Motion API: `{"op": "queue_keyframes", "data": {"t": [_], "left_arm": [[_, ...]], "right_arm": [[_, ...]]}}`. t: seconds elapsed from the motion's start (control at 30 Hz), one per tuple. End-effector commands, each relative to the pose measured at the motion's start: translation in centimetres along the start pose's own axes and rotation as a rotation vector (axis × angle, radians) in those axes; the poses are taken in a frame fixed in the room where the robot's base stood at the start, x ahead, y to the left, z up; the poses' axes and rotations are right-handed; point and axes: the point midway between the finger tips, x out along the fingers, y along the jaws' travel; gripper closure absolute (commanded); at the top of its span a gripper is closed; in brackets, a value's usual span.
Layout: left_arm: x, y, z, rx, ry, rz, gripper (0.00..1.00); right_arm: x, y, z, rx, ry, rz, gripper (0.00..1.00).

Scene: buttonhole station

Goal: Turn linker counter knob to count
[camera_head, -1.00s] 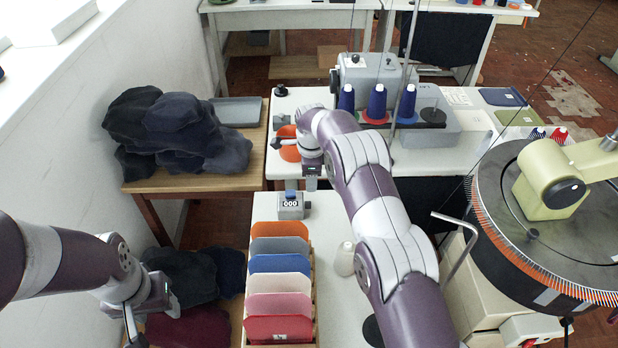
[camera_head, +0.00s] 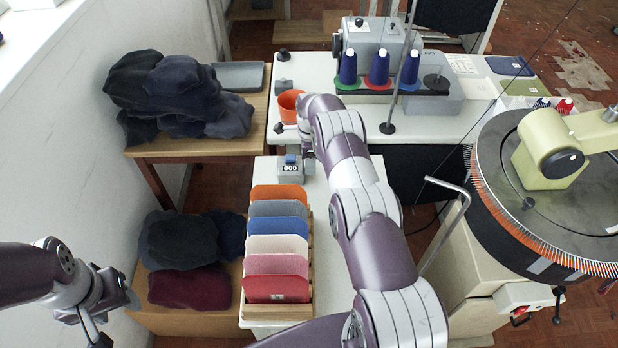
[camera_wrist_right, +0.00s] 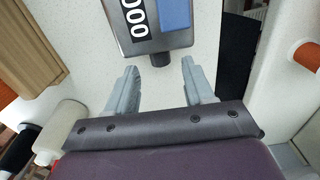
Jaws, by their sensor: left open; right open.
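The linker counter (camera_head: 290,172) is a small grey box with a 000 display and a blue top part, standing on the white table behind the coloured panels. In the right wrist view the counter (camera_wrist_right: 172,38) is at the top, with its short dark knob (camera_wrist_right: 160,60) sticking out towards me. My right gripper (camera_wrist_right: 159,70) is open; its two grey fingers lie either side of the knob's line, apart from it. In the head view my right gripper (camera_head: 309,156) is beside the counter's right side, partly hidden by my arm. My left gripper (camera_head: 118,318) is open and empty at the lower left.
A rack of coloured panels (camera_head: 277,245) stands in front of the counter. An orange cup (camera_head: 289,106) and thread cones (camera_head: 379,68) are behind it. Dark fabric (camera_head: 180,95) is piled at left; the round linker machine (camera_head: 545,215) stands at right.

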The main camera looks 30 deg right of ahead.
Motion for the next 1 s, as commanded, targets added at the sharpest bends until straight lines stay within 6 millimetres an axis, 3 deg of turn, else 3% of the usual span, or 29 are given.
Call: {"op": "queue_keyframes", "data": {"t": [0.03,0.1,0.37,0.4,0.57,0.7,0.9,1.0], "left_arm": [[1.7,0.0,0.2,0.0,0.0,0.0,0.47],[1.6,0.0,0.2,0.0,0.0,0.0,0.47],[1.4,0.0,0.1,0.0,0.001,0.0,0.47],[1.4,0.0,0.1,0.0,0.001,0.0,0.47],[1.4,0.0,0.1,0.0,0.001,0.0,0.47],[1.1,0.0,0.1,0.0,0.001,0.0,0.47],[-2.2,0.0,-0.3,0.0,0.001,0.0,0.47],[-2.7,0.0,-0.3,0.0,0.001,0.0,0.47]], "right_arm": [[1.9,-0.1,0.0,0.0,0.0,-0.001,0.47],[2.5,0.0,0.0,0.0,0.0,0.0,0.47],[2.8,-0.1,0.0,0.0,0.0,-0.001,0.47],[2.8,-0.1,0.0,0.0,0.0,-0.001,0.51],[2.8,-0.1,0.0,0.0,0.0,-0.001,1.0],[2.6,0.0,0.0,0.0,0.0,-0.005,1.0],[2.0,0.4,-0.1,0.001,0.004,-0.113,1.0],[2.5,0.5,-0.1,0.003,0.006,-0.183,1.0]]}}
